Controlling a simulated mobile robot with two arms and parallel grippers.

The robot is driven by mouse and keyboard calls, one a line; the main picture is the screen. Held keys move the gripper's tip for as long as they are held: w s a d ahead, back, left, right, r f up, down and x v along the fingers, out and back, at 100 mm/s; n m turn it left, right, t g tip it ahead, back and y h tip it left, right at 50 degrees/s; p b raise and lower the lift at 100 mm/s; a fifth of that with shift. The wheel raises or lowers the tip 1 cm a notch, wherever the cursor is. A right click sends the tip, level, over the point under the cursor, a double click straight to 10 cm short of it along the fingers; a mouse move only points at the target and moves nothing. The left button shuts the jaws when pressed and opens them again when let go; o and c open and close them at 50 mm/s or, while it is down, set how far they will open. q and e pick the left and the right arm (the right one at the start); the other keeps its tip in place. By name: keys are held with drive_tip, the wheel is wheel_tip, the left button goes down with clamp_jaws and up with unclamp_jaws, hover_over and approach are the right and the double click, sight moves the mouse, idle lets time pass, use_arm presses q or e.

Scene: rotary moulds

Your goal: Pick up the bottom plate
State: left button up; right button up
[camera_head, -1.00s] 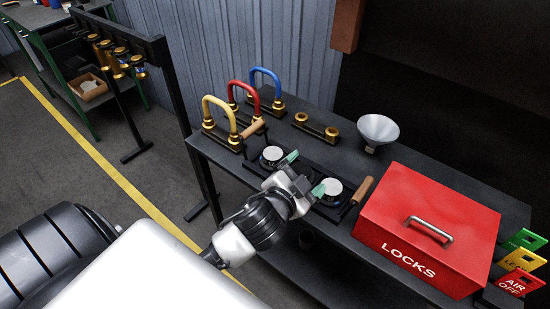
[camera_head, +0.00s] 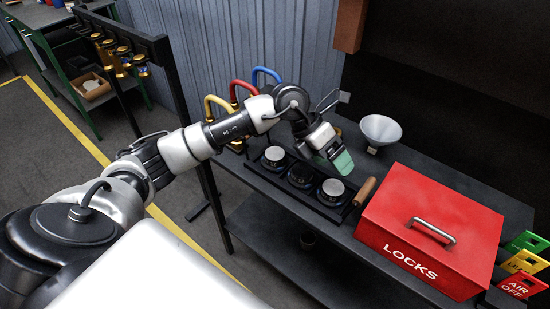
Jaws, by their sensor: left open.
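My left arm reaches in from the left, and its gripper (camera_head: 336,160) hangs open above the black tray (camera_head: 326,209) on the dark table, near its right end. A green finger pad faces me; the other finger is mostly hidden. In the tray stand a silver-topped round piece (camera_head: 274,154) at the left, a dark round mould (camera_head: 301,175) in the middle and another silver-topped piece (camera_head: 333,188) at the right. I cannot tell which part is the bottom plate. The gripper appears above these pieces, apart from them. My right gripper is not in view.
A wooden handle (camera_head: 366,190) lies between the tray and the red LOCKS box (camera_head: 430,225). A white funnel (camera_head: 380,130) stands behind. Yellow (camera_head: 217,104), red (camera_head: 240,90) and blue (camera_head: 266,74) loops stand at the back left, partly behind my arm. Coloured tags (camera_head: 523,265) stand at the right edge.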

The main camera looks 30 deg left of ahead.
use_arm(q)
drive_tip(key=w+a+r+n+g+y, duration=0.1)
drive_tip(key=a+r+n+y, duration=0.1)
drive_tip(key=a+y, duration=0.95)
drive_tip(key=h, duration=0.4)
hover_over(276, 152)
drive_tip(key=shift+y, duration=0.25)
drive_tip(key=f, duration=0.5)
drive_tip(key=shift+s+d+f+p, duration=0.15)
drive_tip(key=shift+s+d+p, duration=0.05)
drive_tip(key=shift+s+p, duration=0.2)
drive_tip(key=f, duration=0.2)
drive_tip(key=f+p, duration=0.1)
drive_tip(key=f, duration=0.1)
drive_tip(key=shift+w+a+f, duration=0.1)
drive_tip(key=shift+w, duration=0.2)
drive_tip(key=shift+f, duration=0.5)
drive_tip(key=c, duration=1.2)
drive_tip(key=shift+w+r, duration=0.1)
